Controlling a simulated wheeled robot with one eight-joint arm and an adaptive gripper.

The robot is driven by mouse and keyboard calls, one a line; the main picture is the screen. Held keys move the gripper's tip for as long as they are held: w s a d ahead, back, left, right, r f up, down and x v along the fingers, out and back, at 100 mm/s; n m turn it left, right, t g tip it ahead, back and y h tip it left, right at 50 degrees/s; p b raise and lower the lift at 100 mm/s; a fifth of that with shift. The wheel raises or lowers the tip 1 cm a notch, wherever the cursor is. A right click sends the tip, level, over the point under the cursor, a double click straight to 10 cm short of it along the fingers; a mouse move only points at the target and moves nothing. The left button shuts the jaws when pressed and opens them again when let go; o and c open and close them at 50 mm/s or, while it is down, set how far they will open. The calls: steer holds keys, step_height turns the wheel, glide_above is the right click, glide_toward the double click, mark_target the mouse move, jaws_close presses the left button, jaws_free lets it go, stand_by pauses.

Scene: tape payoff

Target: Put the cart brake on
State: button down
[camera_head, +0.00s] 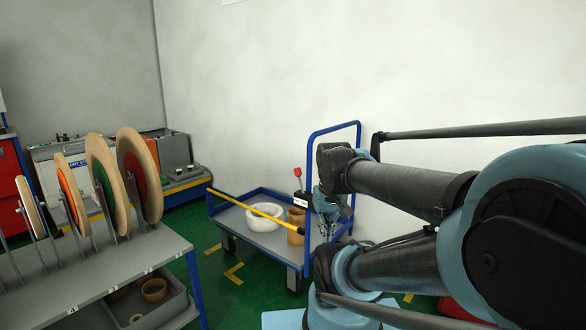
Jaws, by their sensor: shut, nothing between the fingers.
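The blue cart (253,242) with a grey deck and a tall blue handle frame (342,127) stands by the wall. At its handle end is a red knob (297,172) on a short upright stem, above a black box with a white label (301,202). This looks like the brake lever, but the label is too small to read. My gripper (331,230) points down just right of the box, in front of the handle frame. It is shut and empty, apart from the red knob. My arm hides part of the cart's right end.
A yellow bar (249,209) slants across the cart. A white ring (265,220) and brown cores (296,227) sit on the deck. A grey bench (120,262) with several upright discs stands left. Green floor is clear between bench and cart. The wall is close behind.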

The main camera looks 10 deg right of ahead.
steer(key=w+a+r+n, duration=0.1)
steer(key=w+r, duration=0.6)
steer(key=w, duration=0.4)
steer(key=w+a+r+n, duration=0.1)
steer(key=w+r, duration=0.6)
steer(key=w, duration=0.4)
steer(key=w+a, duration=0.2)
steer(key=w, duration=1.1)
steer(key=w+a+n+h, duration=0.1)
steer(key=w+a, duration=0.1)
steer(key=w, duration=1.1)
steer(key=shift+w+a+f+g, duration=0.15)
steer(key=shift+w+a+g, duration=0.05)
steer(key=shift+w+g, duration=0.2)
